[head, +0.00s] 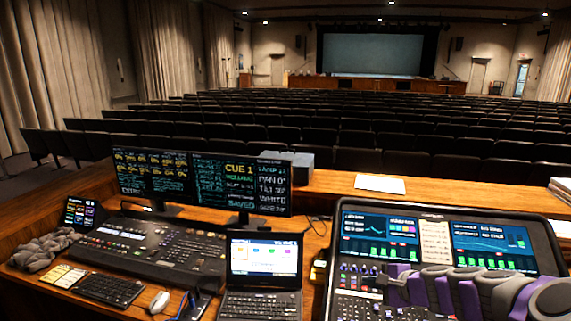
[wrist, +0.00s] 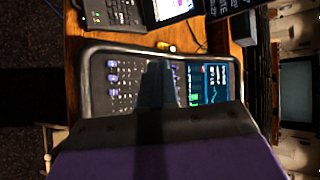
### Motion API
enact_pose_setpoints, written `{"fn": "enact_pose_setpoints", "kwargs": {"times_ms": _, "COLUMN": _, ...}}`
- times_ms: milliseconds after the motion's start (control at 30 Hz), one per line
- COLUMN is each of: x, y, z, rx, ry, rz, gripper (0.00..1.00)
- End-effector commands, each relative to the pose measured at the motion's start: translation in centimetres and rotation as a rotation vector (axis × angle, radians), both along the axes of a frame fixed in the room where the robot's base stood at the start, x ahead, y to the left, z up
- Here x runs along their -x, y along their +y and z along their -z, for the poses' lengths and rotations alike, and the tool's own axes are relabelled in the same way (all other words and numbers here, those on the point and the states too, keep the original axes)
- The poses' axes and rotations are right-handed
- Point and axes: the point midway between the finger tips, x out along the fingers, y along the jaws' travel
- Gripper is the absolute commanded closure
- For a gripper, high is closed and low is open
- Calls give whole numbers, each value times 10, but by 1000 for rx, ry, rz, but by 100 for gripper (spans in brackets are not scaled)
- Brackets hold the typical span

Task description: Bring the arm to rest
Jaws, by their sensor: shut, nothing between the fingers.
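My arm reaches in from the lower right of the head view, its grey and purple links low over the right mixing console (head: 430,215). My gripper (head: 381,280) is at the arm's left end, over the console's lower panel. In the wrist view my gripper (wrist: 157,65) shows as a dark, closed shape in front of the same console (wrist: 84,75), with nothing visible in it. I cannot tell the exact gap between the fingertips and the panel.
A laptop (head: 262,270), a lighting desk (head: 150,245) and two monitors (head: 240,185) stand to the left. A mouse (head: 159,302) and keyboard (head: 105,288) lie at front left. Papers (head: 380,184) lie on the ledge behind the console. Seat rows are beyond.

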Motion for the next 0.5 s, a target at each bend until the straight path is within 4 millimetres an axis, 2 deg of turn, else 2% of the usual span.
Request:
{"fn": "enact_pose_setpoints", "kwargs": {"times_ms": 33, "x": 13, "y": 30, "z": -15, "rx": 46, "ry": -18, "rz": -98, "gripper": 100}}
{"fn": "enact_pose_setpoints", "kwargs": {"times_ms": 100, "x": 39, "y": 69, "z": -27, "rx": 108, "ry": -24, "rz": -246, "gripper": 100}}
{"fn": "enact_pose_setpoints", "kwargs": {"times_ms": 200, "x": 82, "y": 114, "z": -38, "rx": 211, "ry": -27, "rz": -444, "gripper": 100}}
{"fn": "enact_pose_setpoints", "kwargs": {"times_ms": 333, "x": 147, "y": 153, "z": -40, "rx": 348, "ry": -7, "rz": -682, "gripper": 100}}
{"fn": "enact_pose_setpoints", "kwargs": {"times_ms": 433, "x": 198, "y": 167, "z": -36, "rx": 460, "ry": 27, "rz": -844, "gripper": 100}}
{"fn": "enact_pose_setpoints", "kwargs": {"times_ms": 500, "x": 234, "y": 169, "z": -31, "rx": 537, "ry": 63, "rz": -946, "gripper": 100}}
